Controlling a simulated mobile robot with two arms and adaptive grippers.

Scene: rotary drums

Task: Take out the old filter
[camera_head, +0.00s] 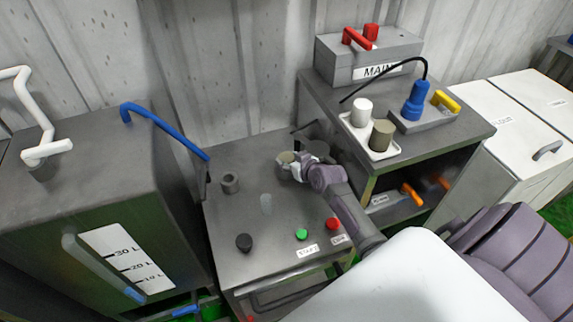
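My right gripper (291,168) reaches in over the middle grey cabinet top (240,200). A round tan top (287,157), which looks like that of a filter, shows right at its fingertips. The fingers hide its lower part, so I cannot tell whether they are clamped on it or only around it. A dark round part (316,148) stands just behind the gripper, partly hidden. A white cylinder (362,111) and an olive-brown cylinder (382,135) stand upright on a white tray (358,140) to the right. My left gripper is not in view.
A green button (302,234) and a red button (332,224) sit at the cabinet's front. A tall tank (95,180) borders the left, a higher shelf unit (445,125) the right.

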